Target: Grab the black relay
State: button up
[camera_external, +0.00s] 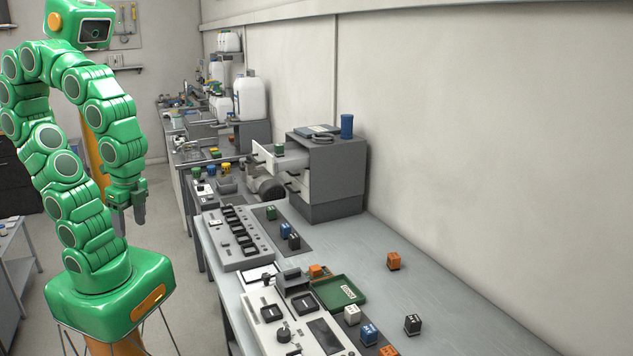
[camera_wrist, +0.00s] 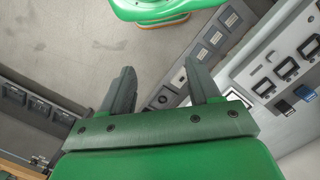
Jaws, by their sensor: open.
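A small black relay (camera_external: 413,324) with a pale marking sits on the bench top at the lower right of the external view. A second dark, blackish relay (camera_external: 294,241) stands beside a blue relay (camera_external: 285,229) on the dark strip behind the grey panel. In the wrist view a dark block (camera_wrist: 284,106) shows at the right edge next to a blue block (camera_wrist: 304,92). My gripper (camera_external: 127,207) hangs off the left side of the bench, away from the relays. In the wrist view its two fingers (camera_wrist: 160,78) are apart with nothing between them.
The bench (camera_external: 460,310) has free room at the right. An orange relay (camera_external: 393,261) stands there alone. A green tray (camera_external: 338,293) and control panels (camera_external: 237,237) line the front. A grey drawer cabinet (camera_external: 335,175) with an open drawer stands farther back.

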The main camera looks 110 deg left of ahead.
jog(key=w+a+r+n+t, duration=0.1)
jog(key=w+r, duration=0.1)
jog(key=w, duration=1.4)
jog(key=n+t+y, duration=0.3)
jog(key=n+t, duration=0.2)
jog(key=n, duration=0.1)
send_over(413, 319)
jog(key=s+d, duration=0.1)
jog(key=s, duration=0.2)
notch_tip(413, 319, down, 16)
jog(key=shift+g+h, duration=0.3)
jog(key=shift+w+x, duration=0.2)
jog(key=shift+x, duration=1.9)
jog(key=shift+w+d+f, duration=0.1)
jog(key=shift+w+f, duration=0.35)
jog(key=shift+f, duration=0.05)
jog(key=shift+x, duration=1.05)
jog(key=shift+c, duration=0.4)
